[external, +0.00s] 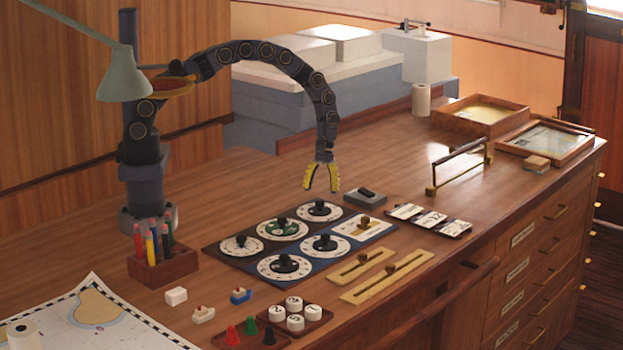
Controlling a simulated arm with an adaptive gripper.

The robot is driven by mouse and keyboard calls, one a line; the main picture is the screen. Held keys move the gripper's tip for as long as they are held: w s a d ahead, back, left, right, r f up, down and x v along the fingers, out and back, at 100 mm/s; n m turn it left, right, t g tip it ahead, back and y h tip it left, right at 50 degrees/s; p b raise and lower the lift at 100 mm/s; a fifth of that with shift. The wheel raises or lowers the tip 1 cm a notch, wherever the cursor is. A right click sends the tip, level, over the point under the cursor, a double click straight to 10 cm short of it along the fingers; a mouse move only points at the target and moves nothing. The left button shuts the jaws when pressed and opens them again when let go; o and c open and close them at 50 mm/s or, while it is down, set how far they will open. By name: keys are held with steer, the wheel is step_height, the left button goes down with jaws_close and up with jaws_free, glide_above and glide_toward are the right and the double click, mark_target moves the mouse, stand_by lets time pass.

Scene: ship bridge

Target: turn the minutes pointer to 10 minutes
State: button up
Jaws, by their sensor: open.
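A dark panel (301,231) lies flat on the wooden desk and carries several round dials with black knobs. One white dial (319,210) is at the back, a green-centred dial (283,228) is beside it, and another white dial (241,245) is at the left. Two dials with dark centres (325,246) (284,266) are in the front row. The markings are too small to read, so I cannot tell which one has the minutes pointer. My gripper (321,190) is open and empty, pointing down above the back dial and apart from it.
A dark block (366,197) sits just behind the panel. Brass slider plates (388,278) lie to its front right, and a brass handle rail (460,166) stands further right.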

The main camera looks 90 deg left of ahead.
mark_target(319, 201)
steer(key=shift+x, duration=1.55)
jaws_close()
steer(key=shift+m, duration=0.3)
steer(key=m+g, duration=0.1)
steer(key=m, duration=0.1)
steer(key=m+y, duration=0.1)
steer(key=m, duration=0.2)
steer(key=shift+w+g, duration=0.15)
steer(key=shift+g, duration=0.25)
steer(key=shift+m+g+y, duration=0.3)
steer(key=shift+m+y, duration=0.1)
steer(key=shift+m, duration=0.6)
steer(key=shift+d, duration=0.1)
